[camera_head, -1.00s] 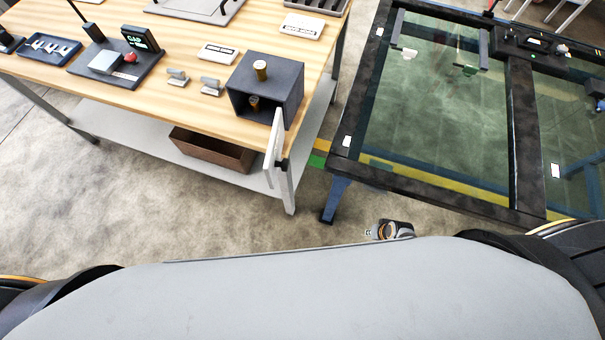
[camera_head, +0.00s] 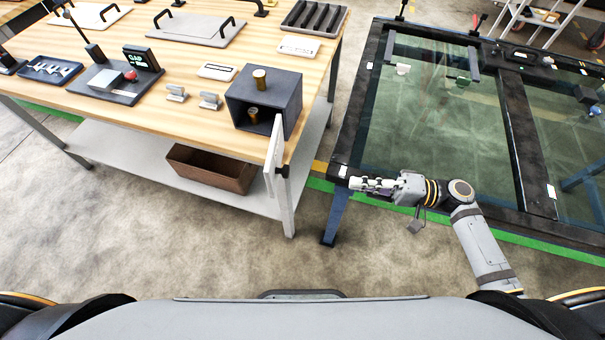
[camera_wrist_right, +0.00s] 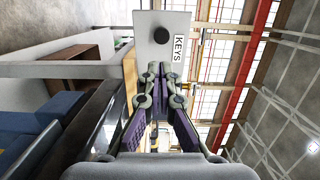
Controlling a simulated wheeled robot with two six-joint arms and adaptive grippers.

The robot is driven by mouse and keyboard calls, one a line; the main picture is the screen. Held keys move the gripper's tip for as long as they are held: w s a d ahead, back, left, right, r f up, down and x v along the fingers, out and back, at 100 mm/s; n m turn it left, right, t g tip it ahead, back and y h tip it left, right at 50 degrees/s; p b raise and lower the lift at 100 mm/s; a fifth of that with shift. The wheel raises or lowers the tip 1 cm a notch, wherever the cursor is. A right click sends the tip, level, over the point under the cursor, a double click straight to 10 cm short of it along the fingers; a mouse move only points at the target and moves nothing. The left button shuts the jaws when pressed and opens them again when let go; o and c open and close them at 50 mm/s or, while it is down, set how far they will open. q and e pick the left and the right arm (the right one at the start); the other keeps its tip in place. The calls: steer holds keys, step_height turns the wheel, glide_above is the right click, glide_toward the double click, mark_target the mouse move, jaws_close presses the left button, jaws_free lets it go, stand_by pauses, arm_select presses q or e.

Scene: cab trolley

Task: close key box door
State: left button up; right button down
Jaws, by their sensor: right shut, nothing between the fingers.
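The key box (camera_head: 283,91) is a dark grey box at the right front corner of the wooden table. Its open front shows a brass cylinder inside. Its white door (camera_head: 275,157) stands open, sticking out past the table's front edge. In the right wrist view the door (camera_wrist_right: 155,70) shows a black knob (camera_wrist_right: 178,35) and a KEYS label (camera_wrist_right: 179,46). My right gripper (camera_head: 354,183) is shut and empty, to the right of the door and apart from it in the head view. In the wrist view its fingertips (camera_wrist_right: 163,72) point at the door. My left gripper is out of view.
A dark-framed glass panel structure (camera_head: 345,140) stands to the right of the table, close behind my right gripper. A brown bin (camera_head: 212,168) sits on the table's lower shelf. The floor in front of the table is clear.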

steer(key=w+a+p, duration=0.2)
steer(key=a+p, duration=0.1)
steer(key=a, duration=1)
steer(key=shift+w+a+r, duration=0.15)
steer(key=shift+w+a, duration=0.05)
steer(key=shift+a, duration=0.2)
